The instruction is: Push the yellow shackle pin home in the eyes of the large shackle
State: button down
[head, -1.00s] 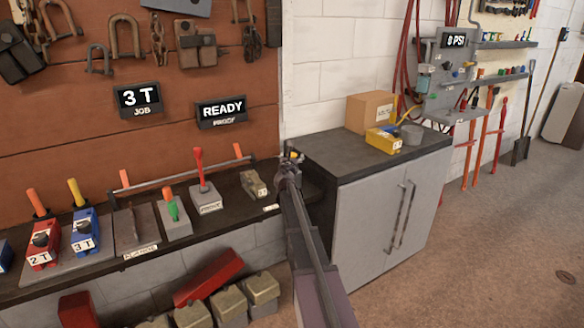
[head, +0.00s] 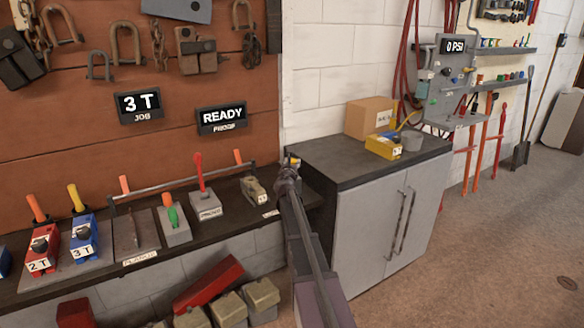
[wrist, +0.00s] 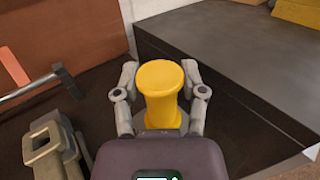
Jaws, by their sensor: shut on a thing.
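The yellow shackle pin (wrist: 160,92) stands upright between the fingers of my gripper (wrist: 160,100) in the wrist view, its round head on top. In the head view my gripper (head: 289,170) is at the right end of the dark bench, beside the grey cabinet. I cannot pick out the large shackle or its eyes near the pin. Shackles of different sizes hang on the brown wall, one of the bigger ones (head: 128,43) at the upper left.
A tan block (head: 256,190) sits on the bench just left of my gripper and also shows in the wrist view (wrist: 50,148). The cabinet (head: 370,225) rises close on the right, with a cardboard box (head: 369,117) and a yellow box (head: 384,147) on top.

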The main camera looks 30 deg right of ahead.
jog(key=shift+r, duration=0.15)
notch_tip(320, 180, up, 10)
jog(key=p, duration=1)
dwell(0.6)
